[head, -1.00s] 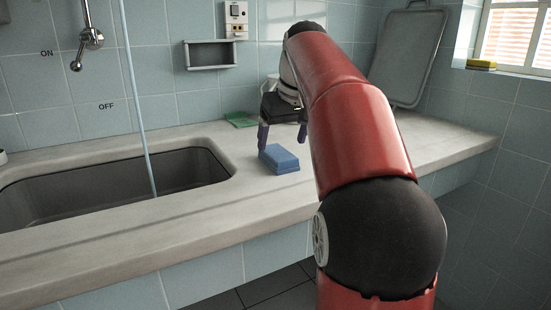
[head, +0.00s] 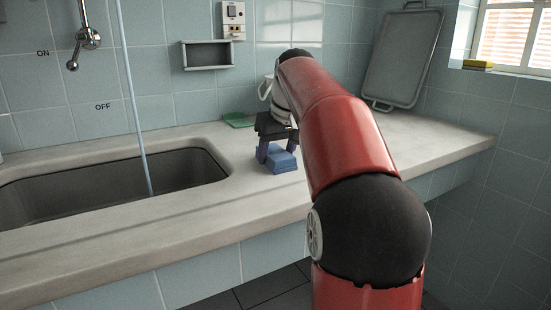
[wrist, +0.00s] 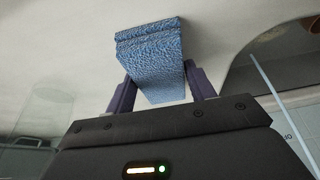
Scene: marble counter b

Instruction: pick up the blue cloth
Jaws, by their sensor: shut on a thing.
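The blue cloth (head: 282,162) is a thick folded block lying on the counter just right of the sink. It also fills the middle of the wrist view (wrist: 152,55), with a textured surface. My gripper (head: 276,156) points down at it from above, and its dark purple fingers (wrist: 160,90) are shut on the cloth, one on each side. The cloth still appears to rest on the counter. My red arm hides part of the counter to the right of the cloth.
The sink (head: 110,185) opens to the left, with a thin stream of water falling into it from above. A green cloth (head: 238,120) lies behind by the wall. A grey tray (head: 403,58) leans at the back right. A yellow sponge (head: 477,64) sits on the window ledge.

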